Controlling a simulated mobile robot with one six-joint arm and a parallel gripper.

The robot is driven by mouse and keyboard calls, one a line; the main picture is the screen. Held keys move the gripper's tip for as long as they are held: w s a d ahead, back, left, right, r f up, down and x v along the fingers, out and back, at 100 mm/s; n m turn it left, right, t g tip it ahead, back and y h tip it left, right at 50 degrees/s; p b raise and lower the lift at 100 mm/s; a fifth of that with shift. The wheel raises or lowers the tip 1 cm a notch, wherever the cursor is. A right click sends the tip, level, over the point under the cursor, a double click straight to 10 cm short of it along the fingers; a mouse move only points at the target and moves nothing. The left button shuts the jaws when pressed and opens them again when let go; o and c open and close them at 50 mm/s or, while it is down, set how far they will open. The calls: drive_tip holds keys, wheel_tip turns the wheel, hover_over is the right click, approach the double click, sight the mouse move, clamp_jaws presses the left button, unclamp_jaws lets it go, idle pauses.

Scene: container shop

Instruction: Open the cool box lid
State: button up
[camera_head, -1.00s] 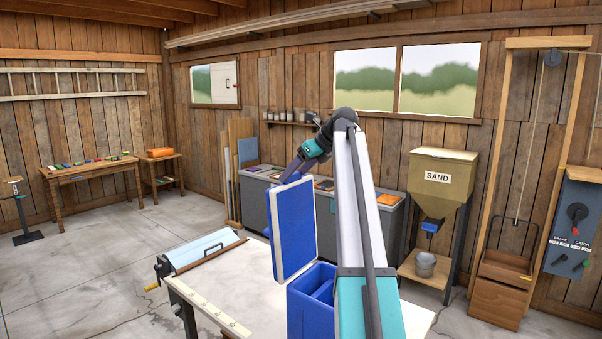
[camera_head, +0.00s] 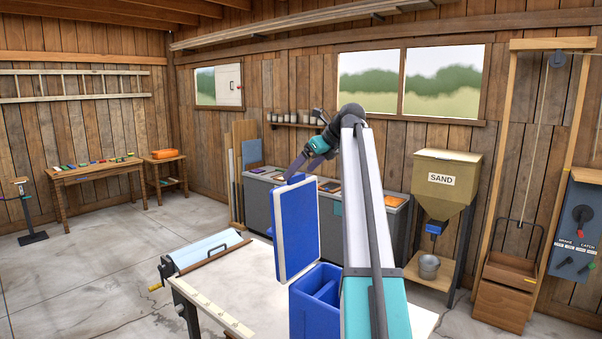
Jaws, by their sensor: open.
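The blue cool box (camera_head: 315,307) stands on the pale worktable, partly hidden by my arm. Its lid (camera_head: 296,232), blue with a white edge, stands upright at the box's left side. The box is uncovered, and I see its blue inside. My arm reaches over beyond the lid. My gripper (camera_head: 291,178) is at the lid's top edge, on its far side; its fingertips are small and mostly hidden behind the lid. It is open, and I cannot tell whether it touches the lid.
A roller device (camera_head: 203,251) with a handle sits at the left of the worktable (camera_head: 240,289). Behind stands a grey counter (camera_head: 257,205) with trays. The sand hopper (camera_head: 441,192) is to the right.

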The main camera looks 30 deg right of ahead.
drive_tip(key=b+v, duration=0.2)
drive_tip(key=v, duration=1)
drive_tip(key=shift+s+r, duration=0.15)
drive_tip(key=shift+r, duration=0.15)
drive_tip(key=shift+s+d+f, duration=0.1)
